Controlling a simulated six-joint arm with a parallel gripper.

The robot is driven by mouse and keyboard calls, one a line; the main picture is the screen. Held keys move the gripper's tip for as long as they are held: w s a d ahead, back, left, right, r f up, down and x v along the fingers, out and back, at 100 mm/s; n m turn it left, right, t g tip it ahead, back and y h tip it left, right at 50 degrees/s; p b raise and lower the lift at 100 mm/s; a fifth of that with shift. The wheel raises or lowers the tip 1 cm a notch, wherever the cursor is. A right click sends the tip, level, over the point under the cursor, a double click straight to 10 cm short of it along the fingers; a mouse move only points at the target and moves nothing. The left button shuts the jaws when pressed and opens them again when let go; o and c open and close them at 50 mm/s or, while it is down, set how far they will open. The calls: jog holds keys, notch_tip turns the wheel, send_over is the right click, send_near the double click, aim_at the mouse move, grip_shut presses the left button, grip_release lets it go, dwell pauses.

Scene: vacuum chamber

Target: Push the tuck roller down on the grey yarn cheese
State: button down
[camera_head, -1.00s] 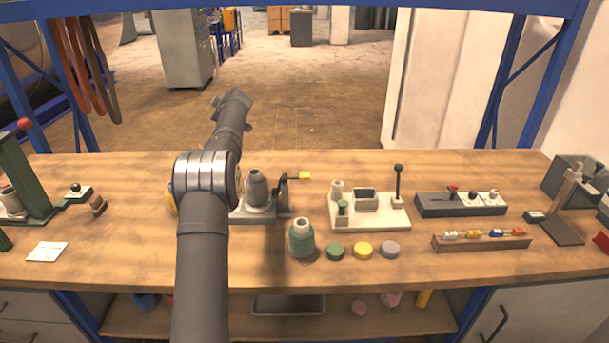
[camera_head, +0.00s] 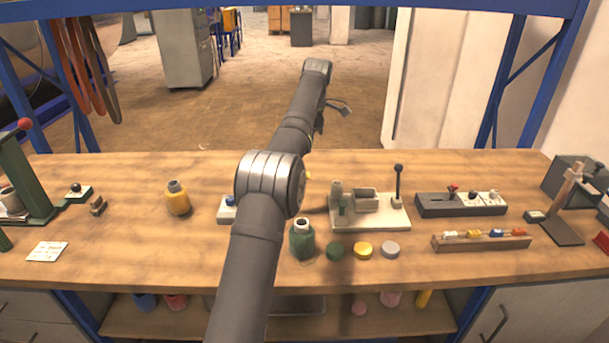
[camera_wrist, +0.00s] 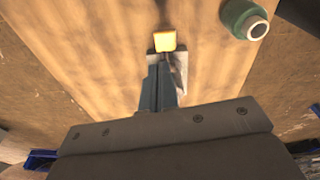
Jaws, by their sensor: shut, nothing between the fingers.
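The grey yarn cheese and most of the tuck roller are hidden behind my arm in the head view. The left end of their stand (camera_head: 227,212) shows with a blue knob, and a sliver of the yellow tab (camera_head: 309,173) shows at the arm's right edge. In the wrist view the yellow tab (camera_wrist: 165,41) lies just beyond the tips of my gripper (camera_wrist: 160,72), near the picture's middle. The fingers are shut and empty. I cannot tell whether they touch the tab.
A green yarn cheese (camera_head: 302,240) stands right of my arm; it also shows in the wrist view (camera_wrist: 245,18). A pale fixture with an upright lever (camera_head: 370,213) stands to the right. Coloured discs (camera_head: 363,250) lie in front.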

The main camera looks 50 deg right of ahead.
jog(key=shift+s+r, duration=0.1)
jog(key=shift+s, duration=0.35)
jog(key=shift+w+a+f, duration=0.15)
jog(key=shift+f, duration=1.6)
jog(key=shift+w+a+f, duration=0.1)
jog(key=shift+a+f, duration=0.05)
jog(key=shift+f, duration=1.6)
